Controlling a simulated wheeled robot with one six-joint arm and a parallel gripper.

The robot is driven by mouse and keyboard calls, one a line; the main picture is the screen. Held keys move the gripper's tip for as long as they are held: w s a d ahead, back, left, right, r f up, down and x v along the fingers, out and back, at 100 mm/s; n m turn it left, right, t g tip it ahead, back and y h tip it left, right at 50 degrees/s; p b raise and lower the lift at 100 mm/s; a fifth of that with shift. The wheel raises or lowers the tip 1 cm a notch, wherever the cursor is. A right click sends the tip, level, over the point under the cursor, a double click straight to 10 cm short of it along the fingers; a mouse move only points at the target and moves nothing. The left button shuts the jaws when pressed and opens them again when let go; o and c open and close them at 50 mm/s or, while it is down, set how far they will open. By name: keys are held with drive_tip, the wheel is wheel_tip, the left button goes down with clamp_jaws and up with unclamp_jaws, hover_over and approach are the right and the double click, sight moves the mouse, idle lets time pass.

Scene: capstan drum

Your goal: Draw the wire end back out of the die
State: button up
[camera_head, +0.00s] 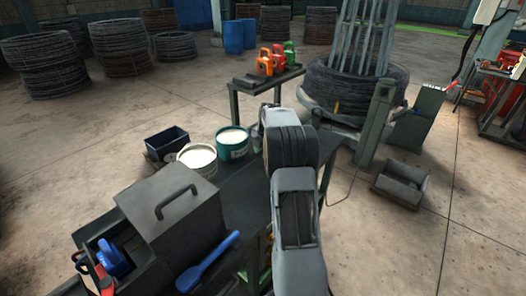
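My grey arm reaches up from the lower middle over the dark bench (245,188) and blocks the view of what lies behind it. My gripper's fingers cannot be made out; they are hidden behind the arm or out of the picture. I cannot identify the die or the wire end. A large dark wire coil (352,90) sits around upright grey bars (362,38) beyond the bench. A thin line (351,180), perhaps wire or cable, curves near the floor right of my arm.
A grey box with a handle (172,212), a blue scoop (208,262) and two pails (198,158) (232,140) stand left of my arm. Orange, red and green items (265,62) sit on a small stand. A grey bin (401,184) lies right. Floor at lower right is clear.

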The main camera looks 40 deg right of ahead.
wheel_tip(320, 180, up, 14)
drive_tip(key=s+b, duration=0.1)
drive_tip(key=s, duration=0.1)
drive_tip(key=shift+s+d+f, duration=0.2)
drive_tip(key=shift+s+d, duration=0.1)
drive_tip(key=shift+d, duration=0.05)
idle(0.8)
wheel_tip(320, 180, down, 5)
drive_tip(key=s+a+m, duration=0.2)
drive_tip(key=m, duration=1)
drive_tip(key=s+a+m+t, duration=0.1)
drive_tip(key=s+a+m, duration=0.3)
drive_tip(key=s+a, duration=0.6)
drive_tip(key=s+a+f+m+t, duration=0.1)
drive_tip(key=s+a+m, duration=0.4)
drive_tip(key=s+a, duration=0.6)
drive_tip(key=shift+a+f+h, duration=0.15)
drive_tip(key=shift+a+h, duration=0.15)
drive_tip(key=shift+a, duration=1.95)
